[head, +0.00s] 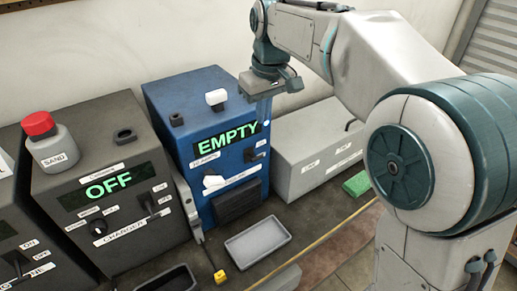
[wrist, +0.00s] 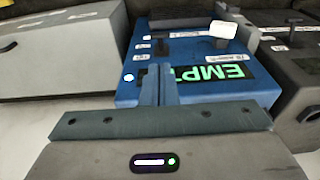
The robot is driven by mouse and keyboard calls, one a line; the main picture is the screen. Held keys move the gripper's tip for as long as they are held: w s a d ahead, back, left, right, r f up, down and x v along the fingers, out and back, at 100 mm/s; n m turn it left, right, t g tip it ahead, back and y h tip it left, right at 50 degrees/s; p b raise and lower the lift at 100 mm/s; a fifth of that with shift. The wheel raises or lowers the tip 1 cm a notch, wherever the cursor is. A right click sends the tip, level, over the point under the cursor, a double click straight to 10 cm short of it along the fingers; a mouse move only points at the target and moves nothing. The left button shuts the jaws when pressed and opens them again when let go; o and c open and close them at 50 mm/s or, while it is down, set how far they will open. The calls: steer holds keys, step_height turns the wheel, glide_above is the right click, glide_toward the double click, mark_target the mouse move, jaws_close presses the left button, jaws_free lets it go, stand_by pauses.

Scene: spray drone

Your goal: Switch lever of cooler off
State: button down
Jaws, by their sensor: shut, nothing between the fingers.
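A blue box (head: 170,115) with a green EMPTY display stands mid-bench and appears to be the cooler; its name label is too small to read. A small dark lever (head: 250,154) sits on its front, right of centre, between small ON/OFF-style labels. I cannot tell its position for sure. My gripper (head: 266,118) is shut and empty, pointing down beside the box's upper right, above the lever.
A dark charger box (head: 60,185) showing OFF, with its own lever, stands left, a red-capped SAND bottle (head: 52,152) on top. A grey box (head: 300,160) stands close on the right. A grey tray (head: 258,241) and a green block (head: 357,184) lie on the bench.

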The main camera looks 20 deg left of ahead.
mark_target(257, 157)
steer(key=f, duration=0.4)
steer(key=w+a+f+p, duration=0.1)
steer(key=f, duration=0.3)
steer(key=f+p, duration=0.1)
steer(key=f, duration=0.4)
steer(key=shift+w+a, duration=0.15)
steer(key=shift+a, duration=0.1)
steer(key=shift+f+b, duration=0.15)
steer(key=shift+b, duration=0.35)
steer(key=shift+d+b, duration=0.15)
steer(key=shift+b, duration=0.15)
